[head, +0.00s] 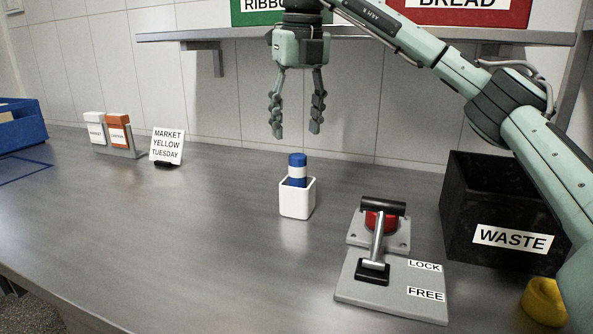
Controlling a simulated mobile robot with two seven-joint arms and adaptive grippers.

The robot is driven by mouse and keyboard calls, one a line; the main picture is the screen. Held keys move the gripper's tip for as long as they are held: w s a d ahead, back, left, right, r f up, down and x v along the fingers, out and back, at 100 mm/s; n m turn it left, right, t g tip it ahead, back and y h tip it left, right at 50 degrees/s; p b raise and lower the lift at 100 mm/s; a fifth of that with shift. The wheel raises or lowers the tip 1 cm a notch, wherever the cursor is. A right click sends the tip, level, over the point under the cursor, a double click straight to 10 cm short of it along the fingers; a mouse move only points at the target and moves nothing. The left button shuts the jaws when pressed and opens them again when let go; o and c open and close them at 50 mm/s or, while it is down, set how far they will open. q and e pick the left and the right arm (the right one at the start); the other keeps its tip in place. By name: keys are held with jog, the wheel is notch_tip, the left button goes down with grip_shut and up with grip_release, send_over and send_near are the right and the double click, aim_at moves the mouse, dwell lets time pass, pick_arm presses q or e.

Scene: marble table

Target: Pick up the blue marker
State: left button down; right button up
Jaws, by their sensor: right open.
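The blue marker (297,161), with a white band around it, stands upright in a small white square cup (297,202) near the middle of the table. The cup hides its lower part. My right gripper (296,134) hangs pointing down above the marker. Its two fingers are apart, with nothing between them, and appear higher than the marker top. My left gripper is not in view.
A grey lock/free lever fixture (345,289) stands right of the cup. A black waste bin (470,175) and a yellow object (544,300) are farther right. A sign card (167,146), a holder with white and orange blocks (130,153) and a blue tray (25,130) are left. A shelf (190,35) runs above.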

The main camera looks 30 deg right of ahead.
aim_at(298, 155)
jog(key=shift+w+f, duration=0.1)
jog(key=shift+f, duration=1.25)
jog(key=f, duration=0.4)
jog(key=shift+w+d+f, duration=0.3)
jog(key=shift+f, duration=0.1)
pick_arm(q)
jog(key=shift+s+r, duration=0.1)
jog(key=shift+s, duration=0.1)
pick_arm(e)
jog(key=shift+c, duration=0.4)
